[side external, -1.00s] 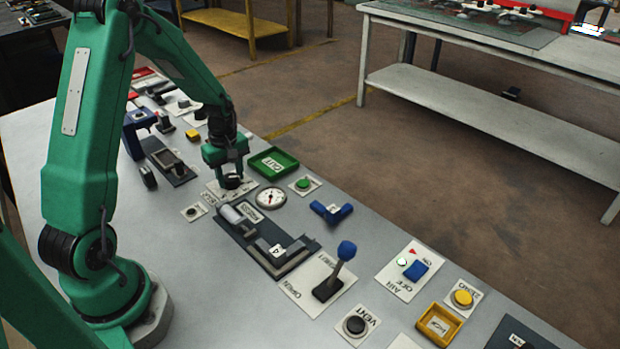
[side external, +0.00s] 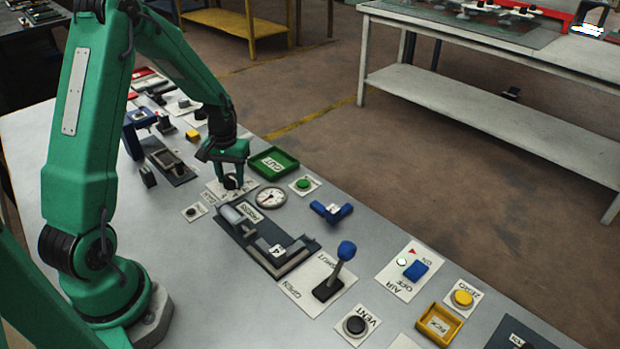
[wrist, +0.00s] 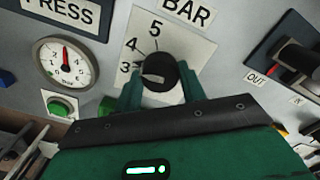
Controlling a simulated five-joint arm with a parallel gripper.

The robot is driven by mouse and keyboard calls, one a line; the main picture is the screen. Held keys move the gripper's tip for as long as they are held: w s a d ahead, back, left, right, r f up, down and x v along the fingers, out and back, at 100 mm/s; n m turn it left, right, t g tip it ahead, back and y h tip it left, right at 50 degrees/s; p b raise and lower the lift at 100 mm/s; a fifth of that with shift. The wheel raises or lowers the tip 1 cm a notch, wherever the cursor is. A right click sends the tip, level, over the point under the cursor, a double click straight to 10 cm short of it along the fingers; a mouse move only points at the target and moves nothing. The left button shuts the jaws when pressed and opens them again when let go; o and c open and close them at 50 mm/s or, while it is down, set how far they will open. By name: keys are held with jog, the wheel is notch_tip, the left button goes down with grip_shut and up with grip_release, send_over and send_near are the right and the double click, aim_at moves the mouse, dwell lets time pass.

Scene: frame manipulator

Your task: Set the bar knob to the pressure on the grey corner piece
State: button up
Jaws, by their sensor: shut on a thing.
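The bar knob (wrist: 158,72) is black and round, on a white plate (wrist: 185,50) marked BAR with 3, 4 and 5 in the wrist view. Its pale mark points left, roughly toward the 3 side; the exact setting is hard to read. My gripper (wrist: 159,88) is shut on the knob, one green finger on each side. In the side view my gripper (side external: 231,182) is down at the plate and hides most of the knob. The grey corner piece (side external: 298,252) lies in the dark press fixture (side external: 246,236), with a white label reading 4.
A round gauge (side external: 271,197) is beside the plate; in the wrist view its needle points up. A green tray marked OUT (side external: 273,161), a green button (side external: 303,185), a blue corner piece (side external: 332,211) and a blue-topped lever (side external: 346,250) stand nearby.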

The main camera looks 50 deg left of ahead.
aim_at(231, 177)
jog(key=m, duration=0.5)
dwell(0.4)
jog(key=o, duration=1)
jog(key=shift+r, duration=0.15)
notch_tip(231, 177, up, 7)
jog(key=shift+r, duration=0.35)
